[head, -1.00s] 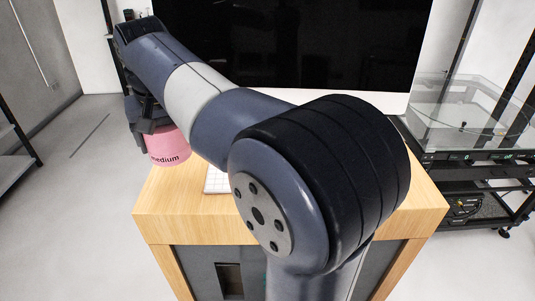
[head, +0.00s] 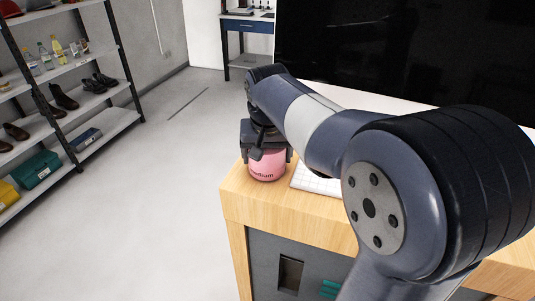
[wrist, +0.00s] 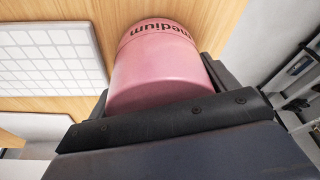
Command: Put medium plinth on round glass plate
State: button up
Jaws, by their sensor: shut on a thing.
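The medium plinth (head: 267,167) is a pink cylinder with the black word "medium" on its side. My gripper (head: 264,146) is shut on it at the left end of the wooden desk in the head view. In the wrist view the plinth (wrist: 160,66) sits between the dark fingers of my gripper (wrist: 165,105), with wood behind it. I cannot tell whether the plinth touches the desk. The round glass plate is not in view.
The wooden desk (head: 240,197) carries a white keyboard (head: 315,179) right of the plinth and a large dark screen (head: 400,50). A shelf rack (head: 60,130) with shoes, bottles and boxes stands at the left. The floor between rack and desk is clear.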

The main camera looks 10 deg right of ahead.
jog(key=shift+f, duration=0.15)
jog(key=shift+f, duration=0.1)
jog(key=shift+f, duration=0.15)
jog(key=o, duration=1.1)
jog(key=shift+r, duration=0.2)
